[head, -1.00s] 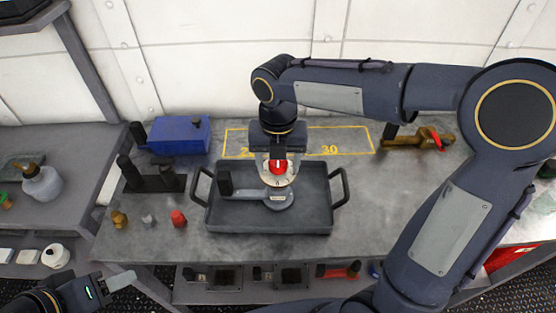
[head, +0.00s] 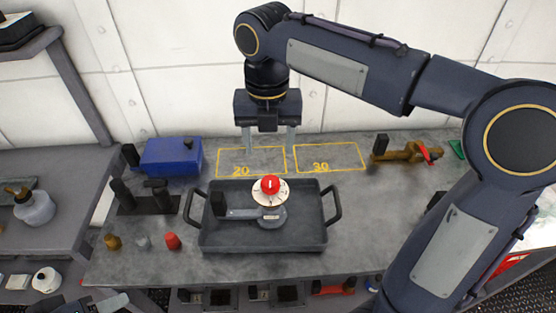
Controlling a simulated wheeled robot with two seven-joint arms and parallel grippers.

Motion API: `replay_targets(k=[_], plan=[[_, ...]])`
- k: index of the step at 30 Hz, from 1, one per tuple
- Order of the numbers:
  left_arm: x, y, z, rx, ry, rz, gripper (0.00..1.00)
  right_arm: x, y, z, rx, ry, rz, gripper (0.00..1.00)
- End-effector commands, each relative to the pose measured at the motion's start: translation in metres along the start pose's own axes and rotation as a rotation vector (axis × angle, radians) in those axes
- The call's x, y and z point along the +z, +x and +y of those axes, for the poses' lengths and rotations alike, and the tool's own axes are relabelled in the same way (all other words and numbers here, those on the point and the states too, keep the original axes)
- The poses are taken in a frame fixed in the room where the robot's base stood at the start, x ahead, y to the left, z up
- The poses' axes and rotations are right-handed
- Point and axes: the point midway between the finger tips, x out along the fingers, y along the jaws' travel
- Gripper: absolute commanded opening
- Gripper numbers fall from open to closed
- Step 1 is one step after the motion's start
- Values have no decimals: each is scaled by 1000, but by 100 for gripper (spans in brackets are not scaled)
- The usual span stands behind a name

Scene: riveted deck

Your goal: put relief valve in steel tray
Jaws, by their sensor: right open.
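What I take to be the relief valve, a white round piece with a red knob on top (head: 270,186), is within the walls of the dark steel tray (head: 225,244). A grey round-ended piece with a black handle (head: 271,217) is also in the tray, close against it; I cannot tell whether the valve rests on that piece or on the tray floor. My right gripper (head: 270,149) is open and empty, above and behind the valve, clear of it. My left gripper (head: 115,304) shows only partly at the bottom left edge, so its jaws cannot be judged.
A blue box (head: 172,157) and a black block with upright posts (head: 145,203) stand left of the tray. Small brass, grey and red pieces (head: 172,241) lie at front left. A brass fitting with a red part (head: 405,153) lies at right. The yellow-marked areas (head: 330,159) are clear.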

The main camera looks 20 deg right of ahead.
Motion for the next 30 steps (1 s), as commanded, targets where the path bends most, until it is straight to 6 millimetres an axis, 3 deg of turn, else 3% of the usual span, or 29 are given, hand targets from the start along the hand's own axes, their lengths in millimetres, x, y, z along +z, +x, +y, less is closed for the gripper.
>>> replay_targets(k=[5,8,14,21,25,30], plan=[[0,0,0,0,0,0,53,-2,-2,-4,6,41,-4,59],[0,0,0,0,0,0,53,-11,0,-18,36,219,-15,59],[0,0,0,0,0,0,53,-50,20,-69,192,1005,3,59],[0,0,0,0,0,0,53,-107,65,-110,442,2079,237,59],[0,0,0,0,0,0,53,-128,87,-116,540,2508,432,59],[0,0,0,0,0,0,53,-142,103,-117,591,2791,614,59]])
